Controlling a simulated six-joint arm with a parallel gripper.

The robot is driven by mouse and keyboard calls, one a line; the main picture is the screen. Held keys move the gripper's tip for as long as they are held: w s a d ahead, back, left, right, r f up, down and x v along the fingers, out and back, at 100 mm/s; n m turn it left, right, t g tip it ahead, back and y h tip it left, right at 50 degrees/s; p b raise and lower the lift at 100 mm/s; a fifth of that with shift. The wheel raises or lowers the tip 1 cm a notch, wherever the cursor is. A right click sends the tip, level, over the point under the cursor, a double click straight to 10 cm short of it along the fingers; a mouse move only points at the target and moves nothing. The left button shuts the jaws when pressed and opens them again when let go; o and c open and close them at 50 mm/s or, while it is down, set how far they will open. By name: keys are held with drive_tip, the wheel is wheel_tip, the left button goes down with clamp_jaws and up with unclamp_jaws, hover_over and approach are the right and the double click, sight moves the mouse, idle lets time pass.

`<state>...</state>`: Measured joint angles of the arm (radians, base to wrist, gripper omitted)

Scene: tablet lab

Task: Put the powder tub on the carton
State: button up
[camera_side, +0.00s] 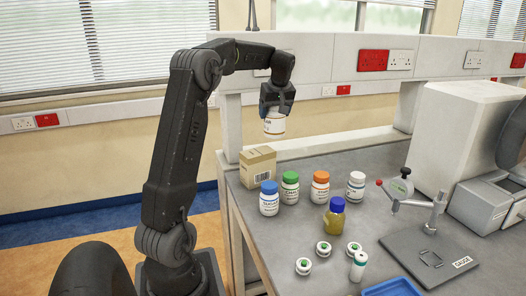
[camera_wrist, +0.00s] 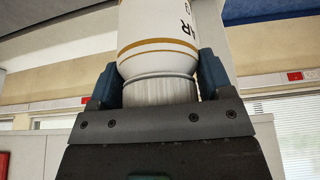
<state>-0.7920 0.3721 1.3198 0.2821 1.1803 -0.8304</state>
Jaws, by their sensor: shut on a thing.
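My gripper (camera_side: 276,102) is shut on a white tub (camera_side: 274,123) with a brown band, and holds it upright in the air. In the wrist view the tub (camera_wrist: 157,35) sits between the two blue finger pads of my gripper (camera_wrist: 157,88), which grip its ribbed white lid. The cardboard carton (camera_side: 258,167) stands on the bench's back left corner. The held tub is above the carton's right side and a little apart from it in the side view. The exact depth between them is hard to tell.
Near the carton stand white bottles with blue (camera_side: 269,198), green (camera_side: 290,187), orange (camera_side: 320,186) and white (camera_side: 355,187) caps. A yellow-brown bottle (camera_side: 335,217), several small green-marked items (camera_side: 303,266), a blue tray (camera_side: 392,288) and a gauge stand (camera_side: 430,255) are further forward and right.

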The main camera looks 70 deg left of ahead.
drive_tip(key=s+r+n+g, duration=0.1)
drive_tip(key=s+r+n, duration=0.2)
drive_tip(key=s, duration=0.3)
drive_tip(key=shift+f, duration=3.75)
drive_tip(key=shift+f, duration=0.15)
drive_tip(key=o, duration=1.1)
